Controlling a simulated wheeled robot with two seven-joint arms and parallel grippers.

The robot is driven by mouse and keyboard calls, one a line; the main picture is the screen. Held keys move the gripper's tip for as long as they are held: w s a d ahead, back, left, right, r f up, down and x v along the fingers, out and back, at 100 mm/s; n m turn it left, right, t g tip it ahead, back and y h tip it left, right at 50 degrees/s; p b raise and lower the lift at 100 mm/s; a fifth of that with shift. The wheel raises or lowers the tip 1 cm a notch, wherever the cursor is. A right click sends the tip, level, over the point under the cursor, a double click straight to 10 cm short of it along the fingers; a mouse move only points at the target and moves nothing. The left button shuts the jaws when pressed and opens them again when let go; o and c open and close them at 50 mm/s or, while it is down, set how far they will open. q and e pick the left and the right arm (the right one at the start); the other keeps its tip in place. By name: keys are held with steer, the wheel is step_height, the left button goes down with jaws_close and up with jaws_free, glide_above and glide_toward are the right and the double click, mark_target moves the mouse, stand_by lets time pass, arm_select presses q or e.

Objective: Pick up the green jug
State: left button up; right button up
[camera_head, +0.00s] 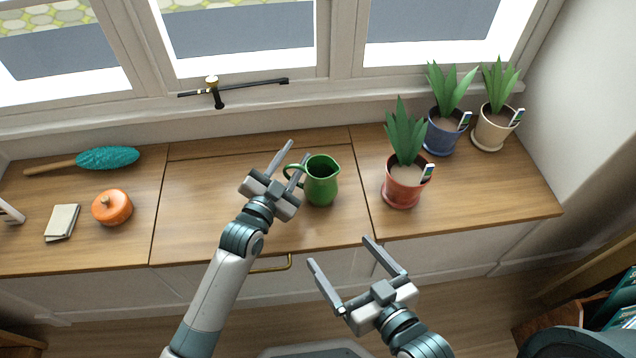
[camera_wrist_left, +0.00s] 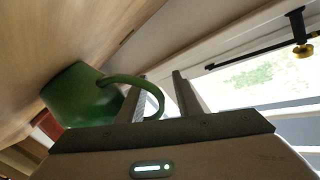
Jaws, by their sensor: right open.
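The green jug (camera_head: 321,182) stands upright on the wooden counter, its handle (camera_head: 291,172) pointing left. My left gripper (camera_head: 297,151) is at the handle side, with its fingers apart. In the left wrist view, the jug (camera_wrist_left: 75,98) is at the left, and its handle (camera_wrist_left: 159,98) curves across one finger into the gap between the fingers of my left gripper (camera_wrist_left: 160,77). I cannot tell whether the fingers touch it. My right gripper (camera_head: 340,252) is open and empty in front of the counter's edge, below and right of the jug.
A red potted plant (camera_head: 403,190) stands right of the jug, with blue (camera_head: 445,135) and cream (camera_head: 492,128) pots behind it. An orange lidded pot (camera_head: 112,208), a notebook (camera_head: 62,222) and a teal duster (camera_head: 108,158) lie at the left. The counter (camera_head: 195,205) between is clear.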

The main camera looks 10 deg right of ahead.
arm_select(q)
jaws_close()
stand_by(1.4)
